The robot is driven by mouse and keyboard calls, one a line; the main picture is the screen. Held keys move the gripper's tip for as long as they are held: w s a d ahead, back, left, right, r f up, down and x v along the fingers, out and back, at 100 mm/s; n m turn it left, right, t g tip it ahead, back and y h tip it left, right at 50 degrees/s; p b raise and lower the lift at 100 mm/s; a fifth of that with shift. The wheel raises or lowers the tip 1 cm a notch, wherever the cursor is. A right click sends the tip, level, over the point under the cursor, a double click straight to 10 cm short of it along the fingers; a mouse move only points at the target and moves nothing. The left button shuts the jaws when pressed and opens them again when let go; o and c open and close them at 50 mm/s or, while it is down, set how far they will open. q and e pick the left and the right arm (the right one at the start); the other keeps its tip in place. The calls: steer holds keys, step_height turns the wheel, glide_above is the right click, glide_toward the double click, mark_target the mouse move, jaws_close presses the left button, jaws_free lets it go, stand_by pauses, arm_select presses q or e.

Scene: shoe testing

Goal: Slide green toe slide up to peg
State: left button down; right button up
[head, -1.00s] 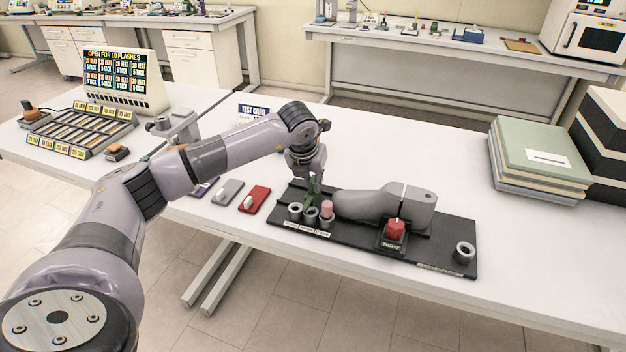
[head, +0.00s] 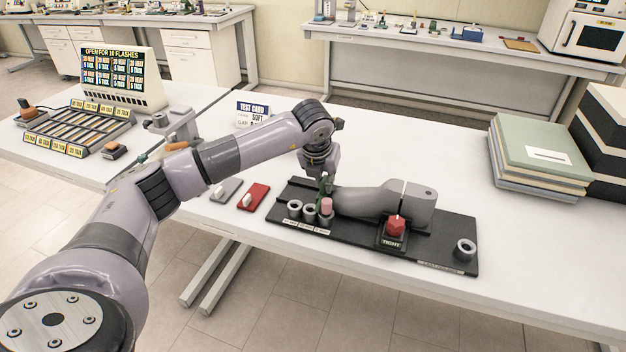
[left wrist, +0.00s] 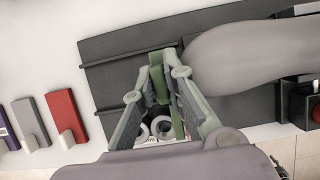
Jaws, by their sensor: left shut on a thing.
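The green toe slide (head: 325,187) stands upright on the black board (head: 440,228), at the left end of the grey foot form (head: 365,202). My left gripper (head: 322,176) is shut on it from above. In the left wrist view the green slide (left wrist: 160,88) shows between the fingertips, just left of the form's rounded toe (left wrist: 205,62). I cannot tell whether slide and toe touch. A pink peg (head: 326,205) stands in a grey ring holder just in front of the slide. My right gripper is not in view.
Two open grey rings (head: 302,211) stand left of the pink peg. A red knob (head: 396,225) is in front of the form, and another ring (head: 465,250) is at the right end. Red (head: 252,196) and grey blocks lie left of the board.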

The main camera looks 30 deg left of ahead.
mark_target(321, 196)
arm_select(q)
steer(key=shift+d, duration=0.2)
steer(key=c, duration=1.6)
jaws_free()
steer(key=shift+a, duration=0.1)
steer(key=shift+c, duration=0.2)
steer(key=shift+v, duration=4)
steer(key=shift+o, duration=0.3)
